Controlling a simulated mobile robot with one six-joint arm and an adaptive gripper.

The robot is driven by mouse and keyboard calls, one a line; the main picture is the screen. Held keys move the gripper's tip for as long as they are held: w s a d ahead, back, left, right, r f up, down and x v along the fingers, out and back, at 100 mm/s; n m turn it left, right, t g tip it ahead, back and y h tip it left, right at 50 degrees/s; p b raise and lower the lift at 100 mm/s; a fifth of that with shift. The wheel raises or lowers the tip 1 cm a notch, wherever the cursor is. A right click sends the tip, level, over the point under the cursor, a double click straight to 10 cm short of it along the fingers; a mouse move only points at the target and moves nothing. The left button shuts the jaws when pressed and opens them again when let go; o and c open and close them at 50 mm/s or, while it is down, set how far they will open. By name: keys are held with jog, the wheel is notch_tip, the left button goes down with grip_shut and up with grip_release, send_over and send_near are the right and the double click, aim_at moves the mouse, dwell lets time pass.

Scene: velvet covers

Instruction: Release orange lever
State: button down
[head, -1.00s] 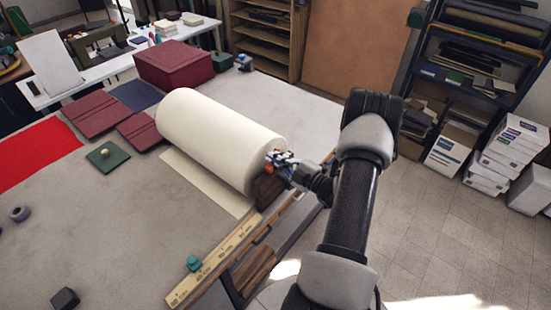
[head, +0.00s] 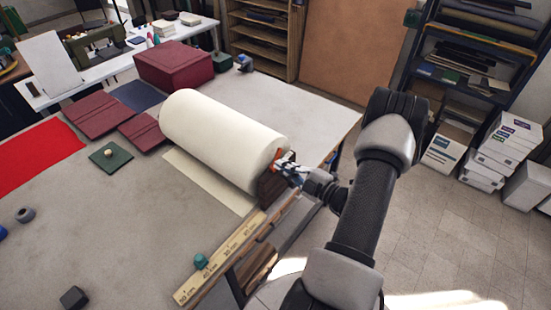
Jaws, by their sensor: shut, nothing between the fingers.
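An orange lever (head: 278,158) shows as a small orange patch at the right end of a large cream roll (head: 222,138). The roll lies on the grey table, with a loose flap (head: 208,182) spread in front of it. My gripper (head: 285,166) is at that end of the roll, right beside the lever. Its fingers look closed and hold nothing. They are small in the view, and I cannot tell whether they touch the lever. A dark brown block (head: 270,188) sits below the gripper at the roll's end and is partly hidden.
A wooden ruler (head: 222,258) with a teal knob (head: 201,261) lies along the table's near edge. Dark red covers (head: 97,115), a red box (head: 174,65) and a green square (head: 110,158) lie left of the roll. The table front (head: 120,235) is mostly clear. Shelves stand at right.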

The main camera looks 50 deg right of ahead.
jog(key=s+d, duration=0.1)
jog(key=s, duration=0.5)
jog(key=shift+w, duration=0.1)
dwell(0.3)
